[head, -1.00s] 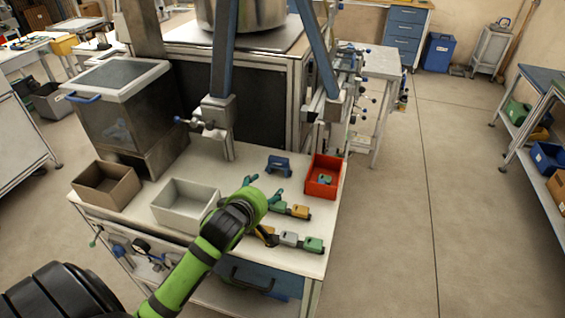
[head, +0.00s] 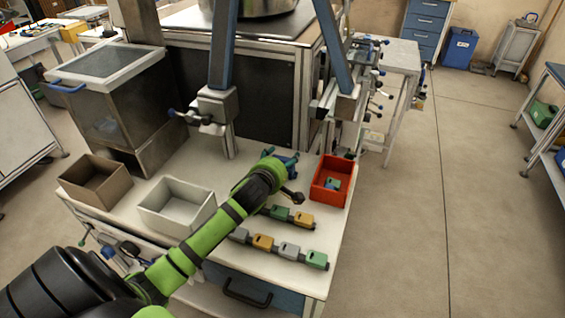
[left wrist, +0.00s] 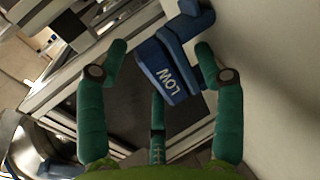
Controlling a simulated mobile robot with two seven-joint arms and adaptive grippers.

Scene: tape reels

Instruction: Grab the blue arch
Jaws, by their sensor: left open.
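The blue arch (head: 287,158) stands on the table's far right part, left of the red bin, partly hidden by my left gripper (head: 277,166) in the head view. My right gripper is not in view.
A red bin (head: 321,197) holds a small blue-green piece. Two rows of coloured blocks (head: 289,251) lie at the front right. A white bin (head: 150,222) and a brown bin (head: 73,197) stand at left.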

